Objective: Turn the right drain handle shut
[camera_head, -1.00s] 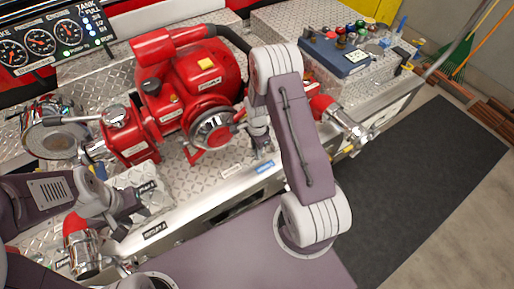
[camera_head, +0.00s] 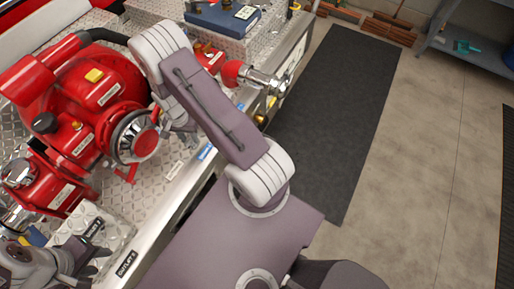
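The right-hand outlet (camera_head: 256,77), with a red collar and a chrome nozzle, sticks out from the right part of the truck's metal deck. A small yellow part (camera_head: 271,101) shows below it at the deck edge; I cannot tell whether it is the drain handle. My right gripper (camera_head: 190,137) is mostly hidden behind my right arm, beside the pump's round chrome cap and left of the outlet. It is not on the outlet. My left gripper (camera_head: 88,256) is at the lower left near the outlet label plate; its fingers are too unclear to read.
The red pump (camera_head: 85,100) fills the upper left. A blue case (camera_head: 222,17) lies on the deck at the top. A black mat (camera_head: 335,100) covers the floor right of the truck, with bare concrete beyond. A shelf (camera_head: 470,45) stands upper right.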

